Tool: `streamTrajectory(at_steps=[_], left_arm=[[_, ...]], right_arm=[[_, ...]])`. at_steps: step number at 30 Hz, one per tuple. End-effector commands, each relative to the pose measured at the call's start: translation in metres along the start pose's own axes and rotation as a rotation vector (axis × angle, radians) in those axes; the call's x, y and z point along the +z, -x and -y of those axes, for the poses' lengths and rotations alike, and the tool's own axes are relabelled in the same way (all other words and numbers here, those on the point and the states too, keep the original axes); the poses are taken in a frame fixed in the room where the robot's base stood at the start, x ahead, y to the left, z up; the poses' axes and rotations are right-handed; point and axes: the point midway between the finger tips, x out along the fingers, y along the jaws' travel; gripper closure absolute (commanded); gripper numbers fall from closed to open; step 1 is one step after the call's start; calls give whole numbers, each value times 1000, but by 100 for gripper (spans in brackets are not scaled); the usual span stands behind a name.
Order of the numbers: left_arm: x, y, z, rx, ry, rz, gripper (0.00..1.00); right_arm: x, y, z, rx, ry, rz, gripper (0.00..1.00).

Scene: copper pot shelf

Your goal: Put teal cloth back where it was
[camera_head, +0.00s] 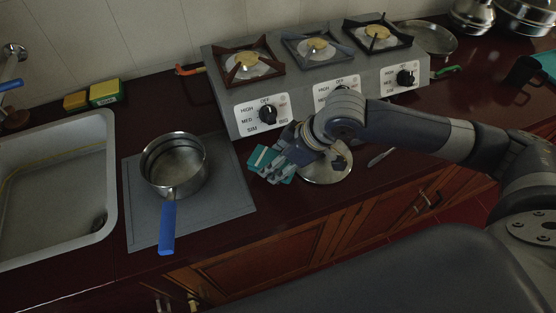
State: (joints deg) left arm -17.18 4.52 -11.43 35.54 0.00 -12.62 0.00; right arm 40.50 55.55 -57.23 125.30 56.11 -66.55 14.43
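The teal cloth (260,157) shows at the fingertips of my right gripper (277,163), between the grey board and the pot lid. Teal shows on both sides of the fingers, which cover its middle. The fingers overlap the cloth, but I cannot tell whether they are closed on it or whether it touches the counter. My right arm comes in from the right, above the counter. My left gripper is not in view.
A metal lid (326,173) lies under my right wrist. A saucepan (174,163) with a blue handle stands on the grey board (228,187). The stove (232,96) is behind, the sink (50,195) left. Sponges (105,92) lie behind the sink. A black mug (522,70) stands right.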

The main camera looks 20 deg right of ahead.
Motion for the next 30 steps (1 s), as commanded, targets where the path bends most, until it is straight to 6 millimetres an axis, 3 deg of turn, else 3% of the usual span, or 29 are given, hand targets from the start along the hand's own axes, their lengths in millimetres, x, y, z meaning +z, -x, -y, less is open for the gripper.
streamTrajectory(at_steps=[25,26,28,30], left_arm=[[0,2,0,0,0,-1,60],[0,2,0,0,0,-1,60],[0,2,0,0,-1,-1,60],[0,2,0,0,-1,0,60]], right_arm=[[10,-18,0,2,1,-3,85],[10,-18,0,2,1,-3,44],[10,-18,0,2,1,-3,29],[10,-18,0,2,1,-3,26]])
